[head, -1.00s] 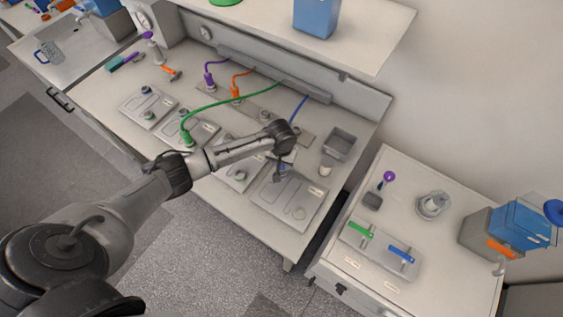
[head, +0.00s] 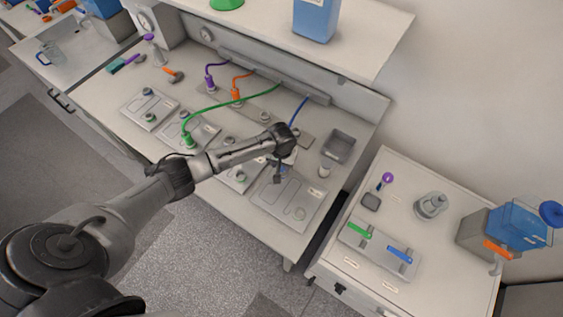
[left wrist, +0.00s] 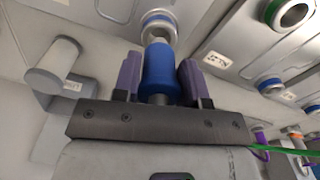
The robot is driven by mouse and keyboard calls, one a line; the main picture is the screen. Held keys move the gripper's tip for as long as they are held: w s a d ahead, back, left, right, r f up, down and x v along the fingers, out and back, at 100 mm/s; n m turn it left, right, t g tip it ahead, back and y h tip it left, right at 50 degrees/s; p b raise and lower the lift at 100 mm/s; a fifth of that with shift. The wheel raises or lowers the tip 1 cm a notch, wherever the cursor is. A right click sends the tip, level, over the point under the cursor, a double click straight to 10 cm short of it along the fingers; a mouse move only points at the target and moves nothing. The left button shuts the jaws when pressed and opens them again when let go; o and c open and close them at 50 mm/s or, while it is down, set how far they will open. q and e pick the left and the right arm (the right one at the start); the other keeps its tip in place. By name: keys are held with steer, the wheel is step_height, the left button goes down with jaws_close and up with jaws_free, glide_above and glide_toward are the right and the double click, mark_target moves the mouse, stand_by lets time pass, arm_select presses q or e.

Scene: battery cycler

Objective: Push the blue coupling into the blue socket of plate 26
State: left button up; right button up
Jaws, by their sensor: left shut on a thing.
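The blue coupling (left wrist: 159,72) stands between the two purple finger pads of my left gripper (left wrist: 160,78), which is shut on it. In the left wrist view its far end meets or nearly meets a pale ring-shaped socket (left wrist: 159,21); I cannot tell how deep it sits. In the head view my left gripper (head: 279,172) is over the row of plates, near the front right plate (head: 288,198), and the arm hides the coupling. A blue cable (head: 299,110) runs down behind my wrist. I cannot read a plate number. My right gripper is not in view.
A green coupling (head: 186,139) with its cable is on a plate to the left. Purple (head: 210,83) and orange (head: 236,94) couplings stand behind. A grey bin (head: 339,146) and a small white-topped jar (head: 325,171) are right of my gripper. A side cabinet stands further right.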

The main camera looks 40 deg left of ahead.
mark_target(282, 168)
arm_select(q)
steer(key=shift+f, duration=0.3)
stand_by(0.4)
steer(key=shift+f, duration=0.25)
steer(key=shift+f, duration=0.15)
stand_by(0.3)
steer(key=shift+f, duration=0.3)
steer(key=shift+f, duration=0.55)
stand_by(0.4)
steer(key=o, duration=1.6)
